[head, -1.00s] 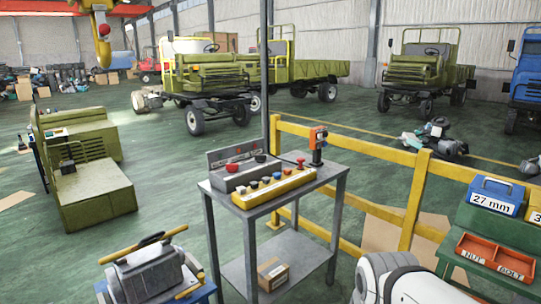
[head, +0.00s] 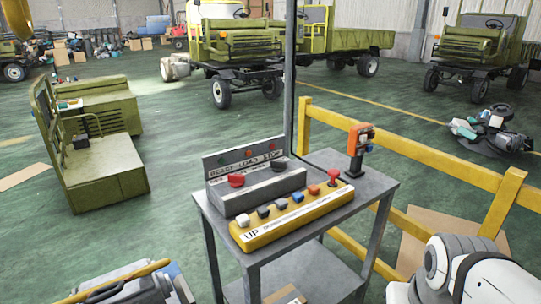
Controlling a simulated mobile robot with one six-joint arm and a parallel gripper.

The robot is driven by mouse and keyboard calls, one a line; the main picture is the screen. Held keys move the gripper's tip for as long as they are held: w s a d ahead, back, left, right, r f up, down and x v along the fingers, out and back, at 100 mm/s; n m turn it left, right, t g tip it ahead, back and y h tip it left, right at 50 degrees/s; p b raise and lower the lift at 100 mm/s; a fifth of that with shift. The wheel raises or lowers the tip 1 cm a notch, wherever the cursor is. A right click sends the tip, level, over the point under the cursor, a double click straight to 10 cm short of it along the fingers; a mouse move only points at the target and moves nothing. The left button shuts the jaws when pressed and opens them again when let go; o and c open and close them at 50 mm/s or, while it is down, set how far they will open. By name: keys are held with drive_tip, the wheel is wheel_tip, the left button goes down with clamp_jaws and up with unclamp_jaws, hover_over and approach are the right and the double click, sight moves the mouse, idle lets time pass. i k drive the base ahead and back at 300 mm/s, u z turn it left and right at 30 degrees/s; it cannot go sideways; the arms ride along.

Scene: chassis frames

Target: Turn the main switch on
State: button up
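A grey control box (head: 262,192) stands on a grey metal table (head: 375,190). It carries a red knob (head: 236,180) on the left and a dark knob (head: 281,164) on the right. Its upright back panel (head: 222,164) has small lamps and lettering that seems to read READY, LOAD, STOP. In front lies a yellow button box (head: 290,222) marked UP, with several coloured buttons and a red mushroom button (head: 333,177). I cannot tell which control is the main switch, or its position.
An orange and black device (head: 358,145) stands at the table's back right corner. A grey post (head: 290,70) rises behind the table. A yellow railing (head: 420,158) runs behind and right. A green vehicle body (head: 105,165) sits left, with open green floor between.

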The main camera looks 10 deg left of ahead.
sight(236, 181)
drive_tip(key=u, duration=0.7)
drive_tip(key=i, duration=1.15)
drive_tip(key=u, duration=0.9)
